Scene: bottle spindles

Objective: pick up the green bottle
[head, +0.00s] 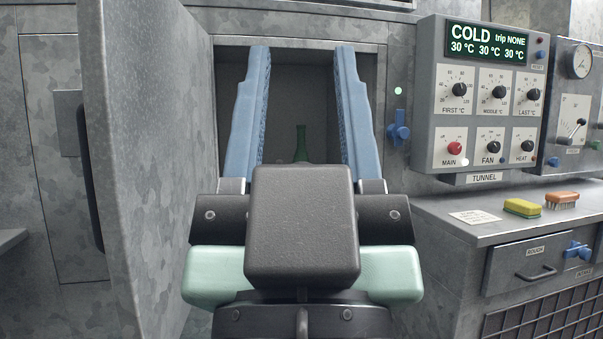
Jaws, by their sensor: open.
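The green bottle (301,144) stands upright inside a dark recess in the grey wall. Only its neck and shoulder show; its lower part is hidden behind my gripper's body. My gripper (303,58) has two long blue fingers spread wide and is empty. In the head view the bottle appears between the two fingers, nearer the middle. I cannot tell how far the fingertips are from the bottle in depth.
A grey door (140,170) stands open to the left of the recess (303,90). A blue handle (398,132) is on the wall to the right. Further right is a control panel (487,100), above a counter with a yellow sponge (522,207) and an orange brush (562,200).

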